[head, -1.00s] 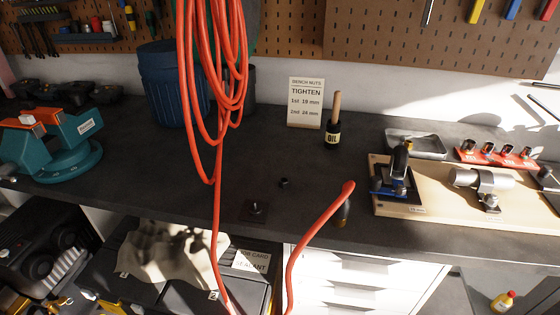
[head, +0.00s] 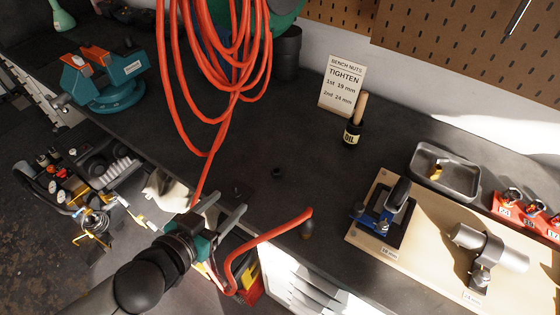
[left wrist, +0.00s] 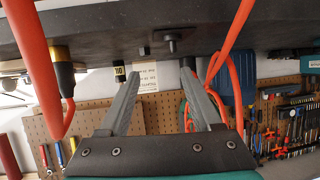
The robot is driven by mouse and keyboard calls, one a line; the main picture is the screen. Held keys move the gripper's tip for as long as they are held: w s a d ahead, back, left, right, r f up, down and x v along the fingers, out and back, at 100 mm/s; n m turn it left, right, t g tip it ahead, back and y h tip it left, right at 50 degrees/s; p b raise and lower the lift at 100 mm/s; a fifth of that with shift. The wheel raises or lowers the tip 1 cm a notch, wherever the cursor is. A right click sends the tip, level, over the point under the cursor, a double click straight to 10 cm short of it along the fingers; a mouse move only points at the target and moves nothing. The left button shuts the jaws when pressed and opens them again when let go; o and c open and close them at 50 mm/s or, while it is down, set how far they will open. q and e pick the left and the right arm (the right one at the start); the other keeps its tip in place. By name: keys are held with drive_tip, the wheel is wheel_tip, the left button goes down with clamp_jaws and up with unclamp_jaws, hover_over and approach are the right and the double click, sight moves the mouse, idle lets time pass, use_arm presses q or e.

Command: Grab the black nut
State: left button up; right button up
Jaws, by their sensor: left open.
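The small black nut (head: 277,173) sits on the dark bench top near the middle of the head view. It also shows as a small dark block in the left wrist view (left wrist: 144,51), where the bench appears at the top. My left gripper (head: 229,204) is open and empty at the bench's front edge, left of the nut in the head view and apart from it. Its fingers (left wrist: 161,75) are spread in the left wrist view. A short upright stud (left wrist: 171,40) shows there beside the nut; in the head view it is partly hidden by the gripper. My right gripper is not in view.
A red hose (head: 262,240) hangs in loops and its end curves up close to my left gripper. An oil bottle (head: 352,134) and a sign (head: 343,84) stand behind the nut. A wooden board (head: 421,243) with fixtures lies right. The bench around the nut is clear.

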use_arm(q)
drive_tip(key=r, duration=0.1)
drive_tip(key=h, duration=0.1)
approach(274, 173)
drive_tip(key=w, duration=0.1)
drive_tip(key=w+d, duration=0.1)
drive_tip(key=shift+w+f+m, duration=0.3)
drive_tip(key=shift+f, duration=0.05)
drive_tip(key=shift+s+d+x, duration=0.15)
drive_tip(key=shift+x, duration=1.3)
drive_tip(key=shift+s+d+x, duration=0.1)
drive_tip(key=shift+x, duration=1.35)
drive_tip(key=shift+f, duration=0.2)
drive_tip(key=shift+c, duration=0.3)
clamp_jaws()
